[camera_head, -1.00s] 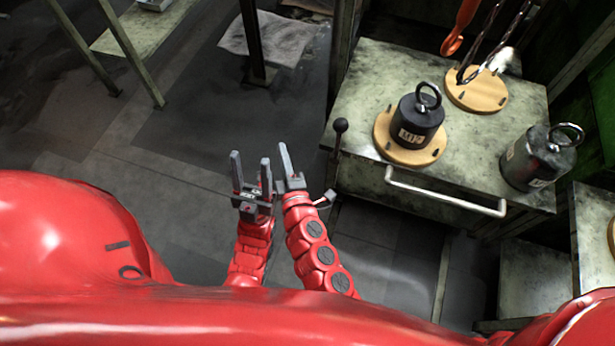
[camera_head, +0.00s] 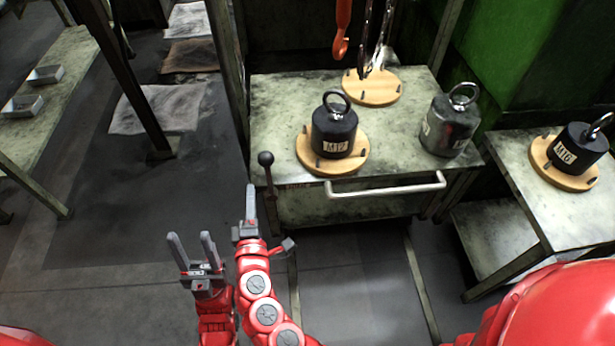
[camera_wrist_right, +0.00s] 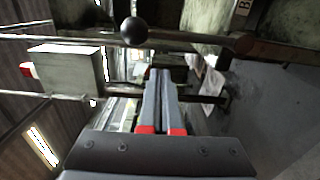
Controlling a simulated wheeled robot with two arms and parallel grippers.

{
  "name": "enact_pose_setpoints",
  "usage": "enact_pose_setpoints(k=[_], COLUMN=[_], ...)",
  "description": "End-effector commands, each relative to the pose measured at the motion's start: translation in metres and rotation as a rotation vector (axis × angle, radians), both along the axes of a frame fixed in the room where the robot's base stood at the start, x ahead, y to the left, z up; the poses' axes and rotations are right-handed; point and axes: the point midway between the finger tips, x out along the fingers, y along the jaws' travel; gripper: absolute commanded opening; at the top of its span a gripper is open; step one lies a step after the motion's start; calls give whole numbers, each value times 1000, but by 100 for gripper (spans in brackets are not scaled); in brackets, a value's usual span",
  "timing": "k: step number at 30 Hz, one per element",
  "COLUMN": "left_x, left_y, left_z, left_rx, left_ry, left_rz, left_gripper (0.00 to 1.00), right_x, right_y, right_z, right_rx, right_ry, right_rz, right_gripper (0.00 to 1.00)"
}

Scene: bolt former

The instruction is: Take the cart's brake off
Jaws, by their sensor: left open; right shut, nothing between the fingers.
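The cart (camera_head: 288,100) stands in front of me with a grey worn top and a pale bar handle (camera_head: 385,187) on its front. A brake lever with a black ball knob (camera_head: 266,159) rises upright at its front left corner. In the right wrist view the knob (camera_wrist_right: 133,30) shows above the fingers. My right gripper (camera_head: 250,188) is shut and empty, just left of and below the knob in the head view; whether it touches the lever I cannot tell. My left gripper (camera_head: 191,236) is open and empty, further left.
On the cart are a black M12 weight (camera_head: 334,135) on a wooden disc, a grey weight (camera_head: 450,125) and an empty-looking wooden disc (camera_head: 372,88) under an orange hook (camera_head: 341,40). A side table (camera_head: 520,165) at right holds an M16 weight (camera_head: 575,150).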

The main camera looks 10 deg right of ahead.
Motion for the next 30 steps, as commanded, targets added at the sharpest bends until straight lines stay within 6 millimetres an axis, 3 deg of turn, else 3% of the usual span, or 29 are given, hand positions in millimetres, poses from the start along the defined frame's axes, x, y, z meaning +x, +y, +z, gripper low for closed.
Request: enact_pose_setpoints(k=[17, 30], left_x=[0, 0], left_y=[0, 0], left_z=[6, 35], left_rx=[0, 0], left_ry=[0, 0], left_rz=[0, 0], left_gripper=[50, 50], right_x=[70, 70], right_y=[-1, -54], right_z=[0, 7], right_rx=[0, -1], right_ry=[1, 0], right_rz=[-1, -2], right_gripper=[0, 0])
